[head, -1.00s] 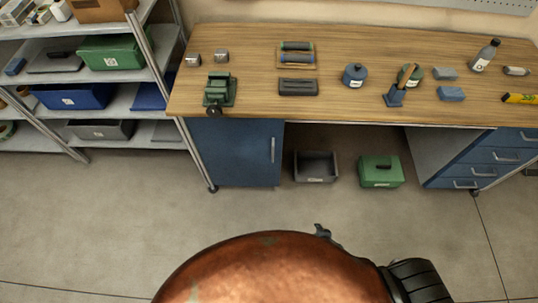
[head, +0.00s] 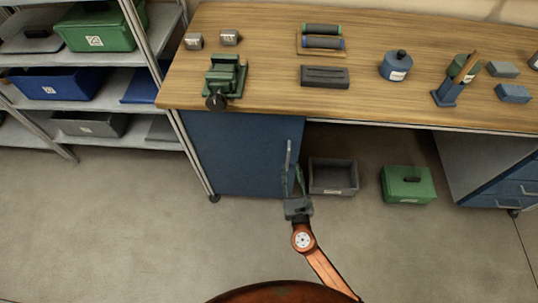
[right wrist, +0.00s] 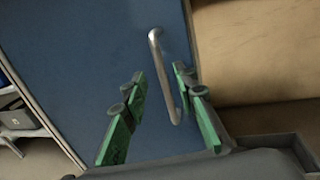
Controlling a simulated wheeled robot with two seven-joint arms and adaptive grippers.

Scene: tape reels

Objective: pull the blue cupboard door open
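The blue cupboard door (head: 238,155) is shut under the left end of the workbench. Its upright silver handle (head: 289,152) is near the door's right edge. My right gripper (head: 292,170) is open in front of the handle, reaching up from below. In the right wrist view, the handle (right wrist: 165,75) runs between the two green fingers of the gripper (right wrist: 160,81), closer to the right finger. I cannot tell whether a finger touches it. The blue door (right wrist: 90,60) fills the left of that view. My left gripper is not in view.
A grey open bin (head: 333,176) and a green box (head: 407,184) stand on the floor right of the cupboard. A metal shelf rack (head: 90,63) stands at the left. The workbench top (head: 270,85) carries a green vise (head: 224,78) and other items. The floor in front is clear.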

